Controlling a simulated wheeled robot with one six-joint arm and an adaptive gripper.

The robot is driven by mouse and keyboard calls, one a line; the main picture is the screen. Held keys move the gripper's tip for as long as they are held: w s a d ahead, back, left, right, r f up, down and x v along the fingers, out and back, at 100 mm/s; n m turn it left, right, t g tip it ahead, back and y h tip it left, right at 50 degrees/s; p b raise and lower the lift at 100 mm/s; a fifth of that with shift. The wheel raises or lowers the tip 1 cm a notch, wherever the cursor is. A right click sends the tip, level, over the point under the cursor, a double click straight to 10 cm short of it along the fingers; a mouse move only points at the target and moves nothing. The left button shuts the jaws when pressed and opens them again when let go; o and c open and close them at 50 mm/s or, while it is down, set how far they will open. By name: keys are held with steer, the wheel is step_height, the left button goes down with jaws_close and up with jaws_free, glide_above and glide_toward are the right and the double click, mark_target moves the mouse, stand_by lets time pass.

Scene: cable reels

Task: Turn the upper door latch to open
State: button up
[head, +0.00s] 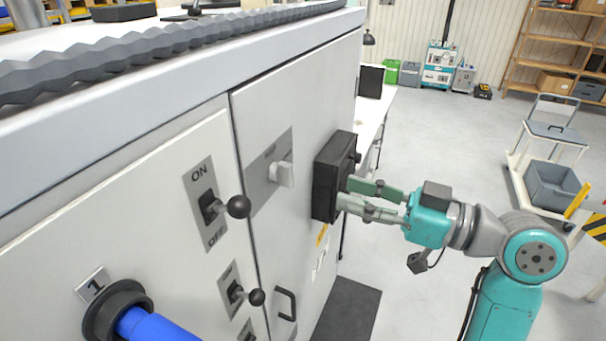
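The upper door latch (282,173) is a small pale knob on a grey plate, on the light grey cabinet door (300,110). My gripper (347,194) is to the right of the latch, with its two green fingers pointing left toward the cabinet. The fingers are apart with a gap between them, and I see nothing held. A black box (326,180) sits on the door between the latch and my gripper in the picture. The fingertips overlap the box's right side; I cannot tell whether they touch it. The latch is not covered.
An ON/OFF lever (238,206) with a black ball and a smaller lever (256,297) stick out left of the door seam. A black handle (286,303) is low on the door. A blue cable (150,325) exits bottom left. The floor behind my arm is mostly clear; a cart (550,180) stands right.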

mark_target(293, 175)
steer(key=shift+n+g, duration=0.3)
steer(key=x, duration=0.7)
steer(key=r+x, duration=0.1)
steer(key=x, duration=0.2)
steer(key=shift+s+a, duration=0.1)
steer(key=shift+a, duration=0.2)
jaws_close()
